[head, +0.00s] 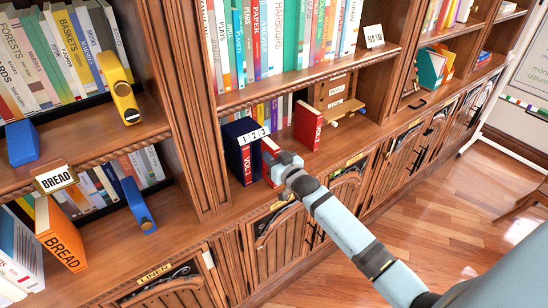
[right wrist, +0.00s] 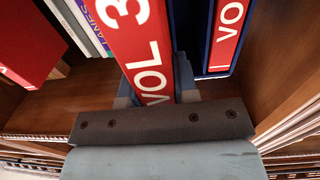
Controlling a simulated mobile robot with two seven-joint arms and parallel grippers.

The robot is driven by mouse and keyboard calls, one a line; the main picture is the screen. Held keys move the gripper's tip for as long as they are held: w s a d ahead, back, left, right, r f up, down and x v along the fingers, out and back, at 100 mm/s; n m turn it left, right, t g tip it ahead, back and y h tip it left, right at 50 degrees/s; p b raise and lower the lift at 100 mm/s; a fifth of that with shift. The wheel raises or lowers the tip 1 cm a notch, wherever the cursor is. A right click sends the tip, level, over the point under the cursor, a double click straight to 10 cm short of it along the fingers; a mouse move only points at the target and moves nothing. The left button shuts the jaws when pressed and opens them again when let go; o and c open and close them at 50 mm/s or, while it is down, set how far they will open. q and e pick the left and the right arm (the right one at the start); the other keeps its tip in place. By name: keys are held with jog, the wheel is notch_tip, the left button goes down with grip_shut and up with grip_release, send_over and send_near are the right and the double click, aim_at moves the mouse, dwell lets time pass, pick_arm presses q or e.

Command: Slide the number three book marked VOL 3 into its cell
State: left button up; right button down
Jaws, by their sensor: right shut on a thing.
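A dark blue case (head: 233,146) with a white label reading 1 2 3 stands on the lower shelf. A red VOL book (head: 246,165) sits in its left part. My right gripper (head: 276,166) is shut on another red book (head: 270,147) at the case's right side, under the 3. In the right wrist view this book (right wrist: 143,45) reads VOL 3, upright between the fingers (right wrist: 155,85); the blue case (right wrist: 221,60) with a VOL book is right beside it. How far the held book is inside the case is hidden. My left gripper is not in view.
Another red book (head: 307,125) stands a little to the right of the case, and a wooden box (head: 335,92) stands behind it. A row of books (head: 272,108) is behind the case. Shelf above limits the height. The shelf front edge and cabinet doors (head: 280,235) lie below.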

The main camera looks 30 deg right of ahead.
jog(key=shift+w, duration=0.9)
jog(key=c, duration=0.8)
grip_release()
jog(key=s+b, duration=0.1)
jog(key=s, duration=1.2)
jog(key=shift+s+d+b, duration=0.25)
jog(key=shift+s+b, duration=0.05)
jog(key=shift+s, duration=0.1)
